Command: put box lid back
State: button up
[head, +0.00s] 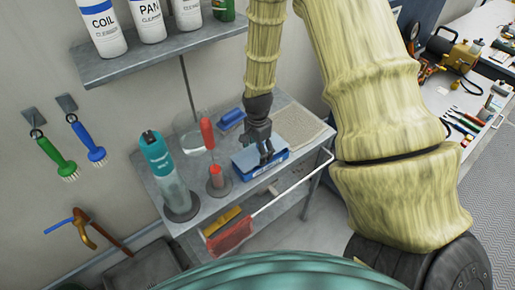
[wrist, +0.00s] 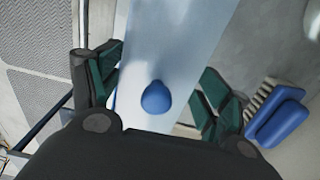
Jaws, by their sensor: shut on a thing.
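The blue box (head: 270,170) with a pale label stands on the top shelf of the grey cart. The flat grey-blue box lid (head: 243,162) shows at the top of the box; I cannot tell whether it is fully seated. My gripper (head: 264,154) reaches down over it from above. In the wrist view the lid (wrist: 170,45) is a long pale plate with a round blue knob (wrist: 156,98). The box under the lid is hidden there.
Near the box on the cart (head: 155,183) stand a teal-topped bottle (head: 158,160), a red-topped item (head: 216,177) and a blue brush (head: 231,119). A perforated mat (head: 300,128) lies behind right. A white rail (head: 290,187) runs along the front edge.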

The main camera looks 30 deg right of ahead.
jog(key=shift+f, duration=0.4)
jog(key=o, duration=1)
jog(key=shift+r+b, duration=2)
jog(key=shift+r, duration=4.4)
